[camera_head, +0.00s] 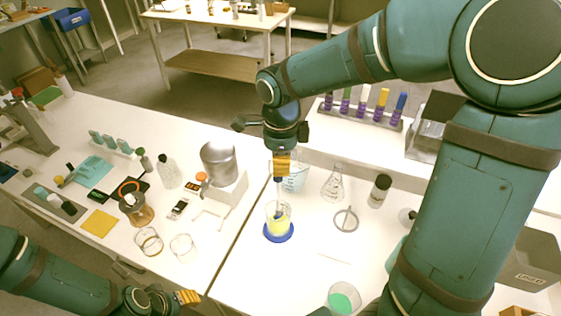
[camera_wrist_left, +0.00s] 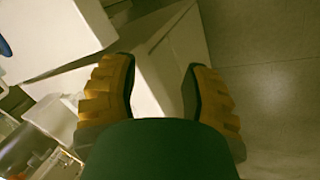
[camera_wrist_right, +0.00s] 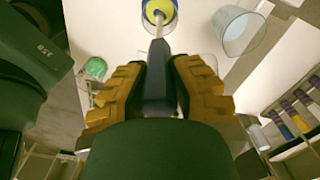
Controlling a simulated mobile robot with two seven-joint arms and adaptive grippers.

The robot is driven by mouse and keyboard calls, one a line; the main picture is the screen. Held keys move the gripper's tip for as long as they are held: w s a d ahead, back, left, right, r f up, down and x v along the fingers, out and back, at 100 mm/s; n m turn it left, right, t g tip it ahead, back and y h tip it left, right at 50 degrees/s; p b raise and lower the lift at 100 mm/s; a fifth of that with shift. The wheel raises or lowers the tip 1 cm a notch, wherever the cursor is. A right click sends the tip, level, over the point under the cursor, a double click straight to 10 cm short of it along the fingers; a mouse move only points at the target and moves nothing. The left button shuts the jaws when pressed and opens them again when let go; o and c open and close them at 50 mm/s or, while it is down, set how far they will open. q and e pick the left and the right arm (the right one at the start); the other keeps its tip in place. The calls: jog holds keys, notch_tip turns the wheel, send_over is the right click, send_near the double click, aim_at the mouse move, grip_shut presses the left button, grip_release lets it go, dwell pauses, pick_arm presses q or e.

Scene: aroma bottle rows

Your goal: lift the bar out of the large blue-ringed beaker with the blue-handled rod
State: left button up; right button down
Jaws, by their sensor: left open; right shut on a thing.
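The blue-ringed beaker (camera_head: 278,232) stands on the white table with yellow liquid in it; its blue ring also shows at the top of the right wrist view (camera_wrist_right: 146,22). My right gripper (camera_head: 282,168) is above the beaker, shut on the dark handle of the rod (camera_wrist_right: 157,75). The rod points down, and its thin shaft reaches into the beaker's outline. I cannot make out the bar or whether the rod's tip touches it. My left gripper (camera_wrist_left: 160,95) is open and empty, low at the front edge of the table in the head view (camera_head: 178,298).
Another beaker (camera_head: 295,178) stands close behind the blue-ringed one. A conical flask (camera_head: 333,186), a ring (camera_head: 346,220) and a dark-capped bottle (camera_head: 380,190) are to the right. A beaker with green liquid (camera_head: 342,300) is near the front. A metal pot (camera_head: 219,163) stands to the left.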

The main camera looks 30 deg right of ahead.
jog(key=shift+r+p, duration=2)
jog(key=shift+r, duration=0.75)
jog(key=shift+r+p, duration=1.05)
jog(key=shift+r, duration=0.3)
